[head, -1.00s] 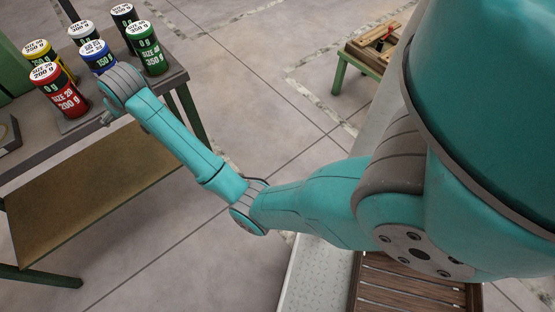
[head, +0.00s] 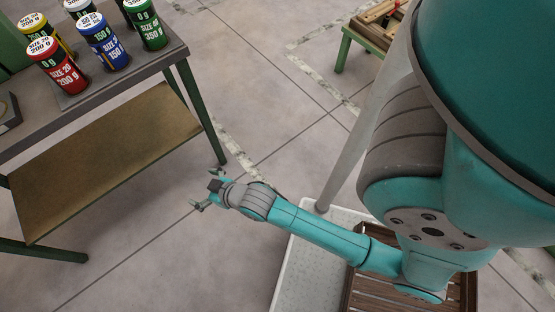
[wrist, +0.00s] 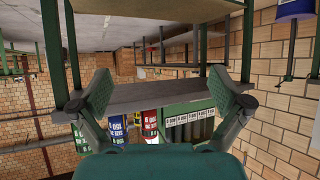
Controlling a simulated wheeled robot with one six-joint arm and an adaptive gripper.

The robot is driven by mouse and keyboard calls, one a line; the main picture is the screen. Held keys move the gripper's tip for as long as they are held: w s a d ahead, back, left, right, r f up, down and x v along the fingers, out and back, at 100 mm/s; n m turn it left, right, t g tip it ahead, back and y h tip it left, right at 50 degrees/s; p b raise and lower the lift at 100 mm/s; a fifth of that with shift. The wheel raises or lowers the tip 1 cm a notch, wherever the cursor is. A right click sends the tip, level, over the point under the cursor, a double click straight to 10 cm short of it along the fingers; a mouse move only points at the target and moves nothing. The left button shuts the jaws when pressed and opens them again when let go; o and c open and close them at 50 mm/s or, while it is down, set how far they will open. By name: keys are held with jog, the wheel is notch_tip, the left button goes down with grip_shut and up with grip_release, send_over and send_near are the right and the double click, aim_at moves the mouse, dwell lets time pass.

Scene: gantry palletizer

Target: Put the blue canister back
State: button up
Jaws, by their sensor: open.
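The blue canister (head: 103,42) with a white lid stands upright on the table at the upper left of the head view. It stands in the front row between the red canister (head: 60,68) and the green canister (head: 147,25). In the wrist view, which looks upside down, the blue canister (wrist: 118,128) shows low in the picture, partly cut off by my gripper body. My gripper (head: 203,188) is open and empty. It is in free air to the right of the table, well apart from the canisters.
A yellow canister (head: 38,30) and dark ones stand behind the front row. The table (head: 150,62) has a brown lower shelf (head: 110,155) and green legs. A small green-legged stand (head: 368,45) is at the upper right. Floor between them is clear.

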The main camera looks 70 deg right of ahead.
jog(key=s+a+r+t, duration=0.1)
jog(key=s+r, duration=0.3)
jog(key=s, duration=0.4)
jog(key=s+a+r+n+t+y, duration=0.1)
jog(key=s+a+r, duration=0.1)
jog(key=s+r, duration=0.3)
jog(key=s+a+r+t, duration=0.1)
jog(key=s+r, duration=0.4)
jog(key=s, duration=0.8)
jog(key=shift+s+a+r+n+y, duration=0.2)
jog(key=shift+a+n+y, duration=0.1)
jog(key=shift+a, duration=0.55)
